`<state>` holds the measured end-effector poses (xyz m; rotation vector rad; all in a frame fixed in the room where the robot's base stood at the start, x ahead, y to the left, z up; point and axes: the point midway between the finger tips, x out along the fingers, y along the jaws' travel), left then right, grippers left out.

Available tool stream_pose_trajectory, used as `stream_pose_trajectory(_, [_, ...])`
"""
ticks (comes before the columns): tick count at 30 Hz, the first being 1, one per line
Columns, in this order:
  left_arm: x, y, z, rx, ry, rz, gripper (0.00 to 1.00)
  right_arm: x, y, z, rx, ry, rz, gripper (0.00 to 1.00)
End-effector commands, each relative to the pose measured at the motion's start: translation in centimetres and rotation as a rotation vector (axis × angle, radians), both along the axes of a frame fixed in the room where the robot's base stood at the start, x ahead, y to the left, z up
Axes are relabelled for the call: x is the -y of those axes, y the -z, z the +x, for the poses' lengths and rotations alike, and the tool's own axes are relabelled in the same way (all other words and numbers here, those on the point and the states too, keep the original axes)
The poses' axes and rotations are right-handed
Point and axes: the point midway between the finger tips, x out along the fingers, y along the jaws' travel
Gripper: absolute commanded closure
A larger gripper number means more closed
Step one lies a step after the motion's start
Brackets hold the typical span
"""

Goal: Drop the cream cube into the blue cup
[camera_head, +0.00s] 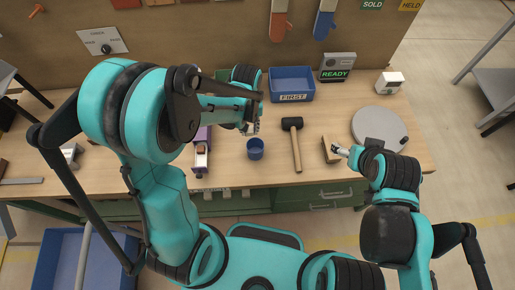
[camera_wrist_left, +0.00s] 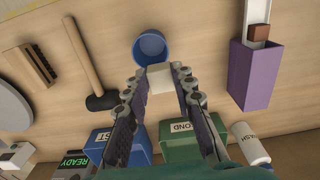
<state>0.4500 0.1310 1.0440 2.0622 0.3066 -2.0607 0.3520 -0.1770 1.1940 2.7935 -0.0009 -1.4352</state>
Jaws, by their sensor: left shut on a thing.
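My left gripper (camera_head: 252,127) is shut on the cream cube (camera_wrist_left: 160,78), which sits between its fingertips in the left wrist view (camera_wrist_left: 158,88). In the head view the cube is mostly hidden by the gripper. The blue cup (camera_head: 255,149) stands upright on the bench, just in front of the left gripper. It also shows in the left wrist view (camera_wrist_left: 150,47), with its mouth just beyond the cube. The cube appears outside the cup.
A mallet (camera_head: 294,143) lies right of the cup. A blue bin marked FIRST (camera_head: 291,84) and a green bin (camera_wrist_left: 188,138) stand at the back. A purple box (camera_head: 202,150) is left of the cup. A grey disc (camera_head: 379,128) lies at the right.

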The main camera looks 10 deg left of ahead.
Motion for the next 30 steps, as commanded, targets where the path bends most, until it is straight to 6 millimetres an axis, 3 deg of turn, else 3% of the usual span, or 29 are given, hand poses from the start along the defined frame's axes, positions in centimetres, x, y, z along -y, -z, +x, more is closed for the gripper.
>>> stream_pose_trajectory(3, [0.0, 2.0, 0.0, 0.000, 0.000, 0.000, 0.99, 0.0, 1.5, 0.0, 0.000, 0.000, 0.000, 0.25])
stream_pose_trajectory(9, [0.0, 4.0, 0.0, 0.000, 0.000, 0.000, 0.99, 0.0, 3.0, 0.0, 0.000, 0.000, 0.000, 0.25])
stream_pose_trajectory(19, [0.1, 4.1, 0.0, 0.000, 0.000, 0.000, 0.99, 0.0, 3.0, 0.0, 0.000, 0.000, 0.000, 0.25])
stream_pose_trajectory(20, [0.1, 4.1, 0.0, 0.000, 0.000, 0.000, 0.67, 0.0, 3.0, 0.0, 0.000, 0.000, 0.000, 0.25])
stream_pose_trajectory(22, [0.1, 4.1, 0.0, 0.000, 0.000, 0.000, 0.51, 0.0, 3.0, 0.0, 0.000, 0.000, 0.000, 0.25])
stream_pose_trajectory(30, [0.1, 4.1, 0.0, 0.000, 0.000, 0.000, 0.51, 0.0, 3.0, 0.0, 0.000, 0.000, 0.000, 0.25])
